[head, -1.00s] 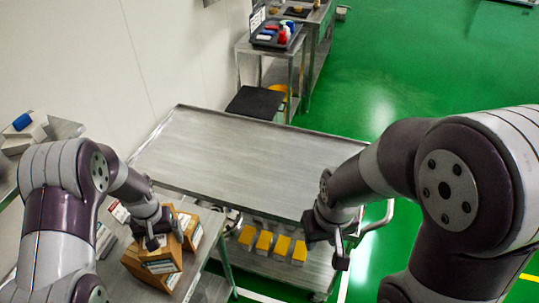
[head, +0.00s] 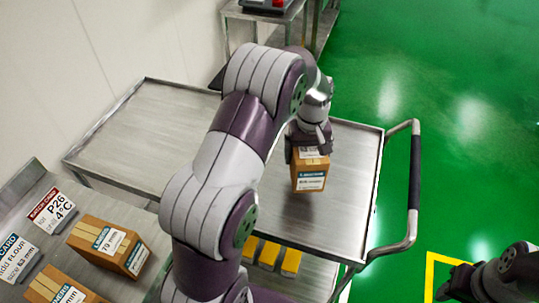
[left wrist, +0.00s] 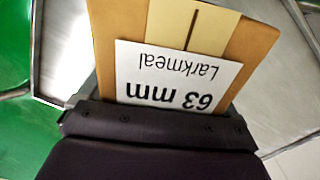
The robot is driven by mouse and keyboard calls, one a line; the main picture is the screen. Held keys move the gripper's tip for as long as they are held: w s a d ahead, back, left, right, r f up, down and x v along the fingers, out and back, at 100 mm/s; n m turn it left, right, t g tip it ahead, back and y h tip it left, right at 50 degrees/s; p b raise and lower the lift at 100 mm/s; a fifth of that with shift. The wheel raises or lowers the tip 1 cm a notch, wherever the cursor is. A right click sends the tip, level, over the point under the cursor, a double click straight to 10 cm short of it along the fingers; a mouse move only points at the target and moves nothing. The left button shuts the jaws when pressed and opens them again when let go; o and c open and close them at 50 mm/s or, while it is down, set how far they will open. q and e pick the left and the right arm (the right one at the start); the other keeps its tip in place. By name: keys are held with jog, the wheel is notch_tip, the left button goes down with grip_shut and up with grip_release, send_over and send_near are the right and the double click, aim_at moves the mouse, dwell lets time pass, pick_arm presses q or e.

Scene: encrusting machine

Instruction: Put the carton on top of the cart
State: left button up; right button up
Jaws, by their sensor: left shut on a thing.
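My left gripper (head: 308,145) is shut on a brown carton (head: 310,180) over the right part of the cart's metal top (head: 345,185). The carton hangs roughly upright below the fingers. I cannot tell whether its bottom touches the top. In the left wrist view the carton (left wrist: 255,35) fills the space beyond the finger, with a white label reading "63 mm Larkmeal" upside down. My right gripper (head: 452,284) is at the lower right over the green floor, away from the cart; whether its jaws are open is unclear.
A side table (head: 120,222) at lower left holds more cartons (head: 108,247) and sign cards. The cart's handle (head: 415,180) is on its right, and yellow boxes (head: 268,254) sit on its lower shelf. The visible cart top is otherwise clear.

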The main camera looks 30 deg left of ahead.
pick_arm(q)
jog(key=a+f, duration=0.2)
jog(key=a+f+p, duration=0.1)
jog(key=a+f, duration=0.1)
jog(key=f, duration=0.1)
jog(key=w+a+f+p, duration=0.1)
jog(key=a+f, duration=0.1)
jog(key=a, duration=0.1)
jog(key=shift+f, duration=0.25)
jog(key=shift+w+a+f, duration=0.1)
jog(key=shift+a+f, duration=0.05)
jog(key=shift+f, duration=0.15)
jog(key=shift+f, duration=0.15)
jog(key=o, duration=1)
